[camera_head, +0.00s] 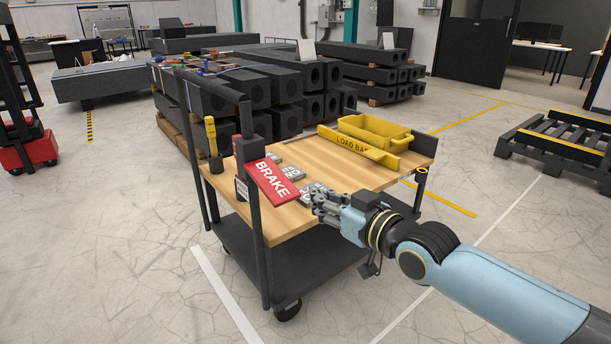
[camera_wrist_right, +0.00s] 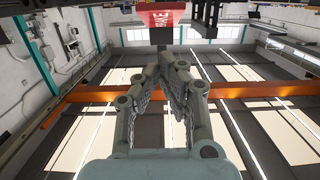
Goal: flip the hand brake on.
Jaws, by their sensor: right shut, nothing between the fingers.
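The hand brake shows as a red plate (camera_head: 272,181) lettered BRAKE, on a black mount at the cart's handle frame. It slants down to the right over the near left part of the wooden top. My right gripper (camera_head: 314,197) is shut and empty, to the right of the plate's lower end and apart from it. In the right wrist view my right gripper (camera_wrist_right: 168,62) points up toward the ceiling, and the red plate (camera_wrist_right: 160,22) is beyond its fingertips. My left gripper is in neither view.
The cart's wooden top (camera_head: 345,175) carries small grey blocks (camera_head: 292,173) and a yellow load bar (camera_head: 357,146) before a yellow tray (camera_head: 374,131). A yellow-handled tool (camera_head: 211,137) stands at the left edge. The black handle frame (camera_head: 254,232) rises beside the plate.

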